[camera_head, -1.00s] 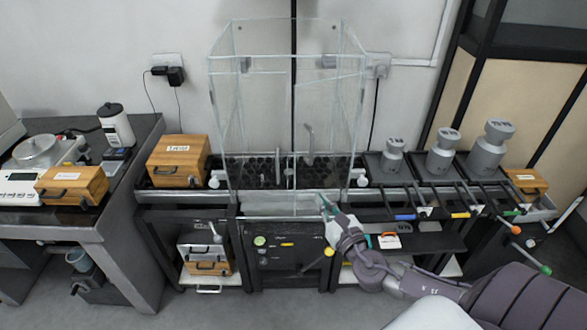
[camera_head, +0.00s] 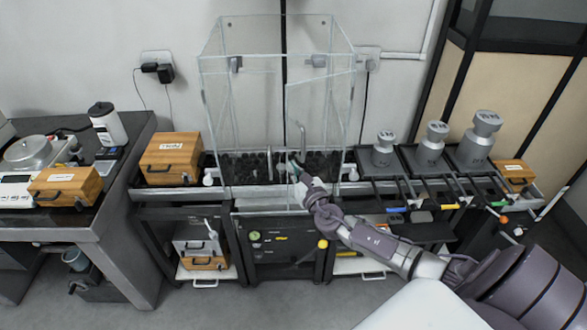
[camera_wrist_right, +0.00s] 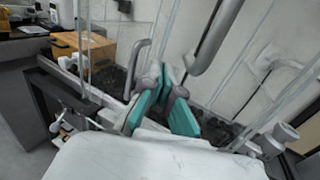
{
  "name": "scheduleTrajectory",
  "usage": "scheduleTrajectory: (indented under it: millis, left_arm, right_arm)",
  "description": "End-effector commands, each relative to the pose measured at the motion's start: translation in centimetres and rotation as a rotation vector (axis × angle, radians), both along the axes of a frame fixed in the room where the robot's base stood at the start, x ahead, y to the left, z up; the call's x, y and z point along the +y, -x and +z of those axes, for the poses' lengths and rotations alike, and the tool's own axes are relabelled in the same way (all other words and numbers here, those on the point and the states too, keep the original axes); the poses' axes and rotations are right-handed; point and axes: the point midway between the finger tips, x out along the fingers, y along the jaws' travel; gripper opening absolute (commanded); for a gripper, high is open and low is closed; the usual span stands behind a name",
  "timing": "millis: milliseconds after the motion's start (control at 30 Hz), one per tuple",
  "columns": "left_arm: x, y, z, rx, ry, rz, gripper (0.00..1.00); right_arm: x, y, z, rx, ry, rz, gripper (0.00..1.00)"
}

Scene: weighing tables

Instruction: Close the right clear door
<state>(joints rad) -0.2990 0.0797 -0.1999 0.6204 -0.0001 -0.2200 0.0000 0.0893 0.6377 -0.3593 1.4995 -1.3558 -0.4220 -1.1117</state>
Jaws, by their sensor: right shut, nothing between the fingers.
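The clear enclosure (camera_head: 225,110) stands on the middle bench. Its right clear door (camera_head: 322,105) has an upright grey handle (camera_head: 302,134). This door's top edge slants, unlike the level left one, so it looks ajar; how far is hard to tell. My right gripper (camera_head: 294,168) is shut and empty, at the enclosure's front, just below the right handle. In the right wrist view, the teal-padded fingers (camera_wrist_right: 167,88) sit between two handles, a large right one (camera_wrist_right: 214,42) and a smaller left one (camera_wrist_right: 137,68). Contact with the door cannot be told. My left gripper is out of view.
A wooden box (camera_head: 172,160) stands left of the enclosure. Several grey weights, one of them tall (camera_head: 480,140), stand to the right. Tools with coloured handles (camera_head: 450,206) lie along the right bench front. The wall is close behind.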

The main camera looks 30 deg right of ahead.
Motion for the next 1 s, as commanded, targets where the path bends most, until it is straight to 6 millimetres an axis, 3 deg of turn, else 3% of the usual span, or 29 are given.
scheduleTrajectory:
  millis: [167,333,567,1000]
  left_arm:
    - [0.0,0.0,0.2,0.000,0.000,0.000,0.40]
    - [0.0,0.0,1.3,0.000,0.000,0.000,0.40]
    - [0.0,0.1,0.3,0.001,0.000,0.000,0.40]
    - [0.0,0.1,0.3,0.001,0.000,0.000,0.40]
  right_arm:
    - [0.0,-0.3,0.1,-0.002,-0.003,-0.014,0.00]
    - [0.0,-2.8,0.4,-0.005,-0.008,-0.131,0.00]
    - [-0.8,-6.0,-0.1,-0.003,-0.004,-0.309,0.00]
    - [-1.0,-6.3,0.0,0.000,0.000,-0.334,0.00]
